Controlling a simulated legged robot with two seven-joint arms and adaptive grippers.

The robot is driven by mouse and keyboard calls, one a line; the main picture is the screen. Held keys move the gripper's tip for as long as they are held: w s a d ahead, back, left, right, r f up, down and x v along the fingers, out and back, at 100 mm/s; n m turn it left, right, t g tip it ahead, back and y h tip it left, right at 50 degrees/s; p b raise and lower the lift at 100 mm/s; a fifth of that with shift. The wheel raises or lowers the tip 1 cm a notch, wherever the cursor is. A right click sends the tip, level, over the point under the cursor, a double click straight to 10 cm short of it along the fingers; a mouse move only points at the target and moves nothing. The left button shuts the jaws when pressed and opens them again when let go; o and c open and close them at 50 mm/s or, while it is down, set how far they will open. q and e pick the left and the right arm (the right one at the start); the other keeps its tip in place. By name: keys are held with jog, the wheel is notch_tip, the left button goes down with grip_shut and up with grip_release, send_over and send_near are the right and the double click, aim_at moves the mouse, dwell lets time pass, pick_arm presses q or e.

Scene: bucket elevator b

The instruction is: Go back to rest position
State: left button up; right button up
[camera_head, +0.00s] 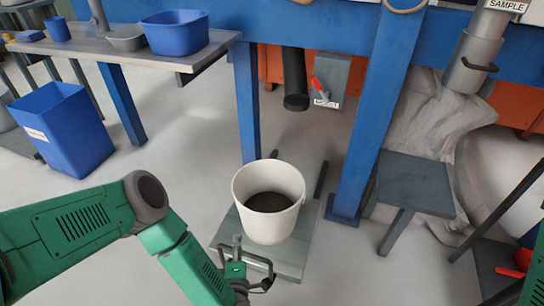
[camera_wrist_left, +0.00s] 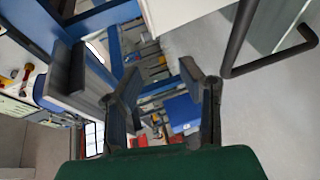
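My left arm (camera_head: 75,222), green and grey, comes in from the left. My left gripper (camera_head: 252,265) is at the bottom middle, close in front of a white bucket (camera_head: 250,222). The left wrist view shows its two dark fingers spread apart with an empty gap between them (camera_wrist_left: 165,98). The bucket is upright, with dark material inside, on a grey platform (camera_head: 292,257). I cannot tell whether the gripper touches the bucket or platform. My right gripper is not in view.
A blue post (camera_head: 372,110) stands right of the bucket, beside a small grey table (camera_head: 415,183). A dark pipe (camera_head: 294,80) with a red-handled box (camera_head: 328,78) hangs behind. A blue bin (camera_head: 65,130) stands at left. Grey floor (camera_head: 185,150) is clear between.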

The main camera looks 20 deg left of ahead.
pick_arm(q)
jog(key=s+d+m+g+h, duration=0.4)
jog(key=d+m+h, duration=0.35)
jog(key=m, duration=0.35)
jog(key=s+a+r+m+g, duration=0.25)
jog(key=s+m+g, duration=0.35)
jog(key=s, duration=0.3)
jog(key=s+a+r+m+g+y, duration=0.2)
jog(key=s+a+r+m+g, duration=0.3)
jog(key=s+a, duration=0.55)
notch_tip(320, 180, up, 12)
jog(key=w+p, duration=0.1)
jog(key=p, duration=1.1)
jog(key=shift+t+p, duration=0.3)
jog(key=shift+t, duration=0.1)
